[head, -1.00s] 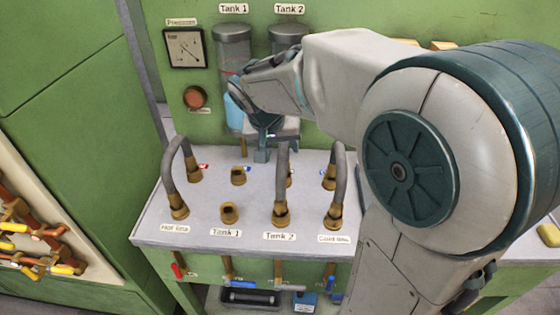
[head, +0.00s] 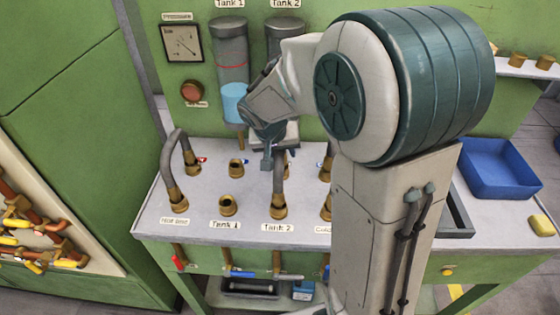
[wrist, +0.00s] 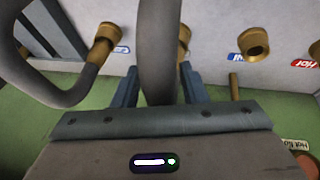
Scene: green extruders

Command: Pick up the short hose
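Grey arched hoses stand on the bench in brass fittings. One is at the Tank 2 label (head: 279,183), one at the hot line label (head: 171,165), and one by the cold line label is mostly hidden behind my arm in the head view. I cannot tell for certain which is the short one. My gripper (head: 267,157) is at the top of the Tank 2 hose, pointing down. In the wrist view its blue fingers (wrist: 159,88) are open on either side of a hose (wrist: 159,40), with narrow gaps. Another hose (wrist: 45,80) arches at the left there.
Empty brass fittings (head: 228,205) stand at Tank 1. Two tanks (head: 232,70) hang on the green wall behind. A blue tray (head: 497,168) and a yellow block (head: 541,225) lie right of my arm. Valves with coloured handles line the front edge.

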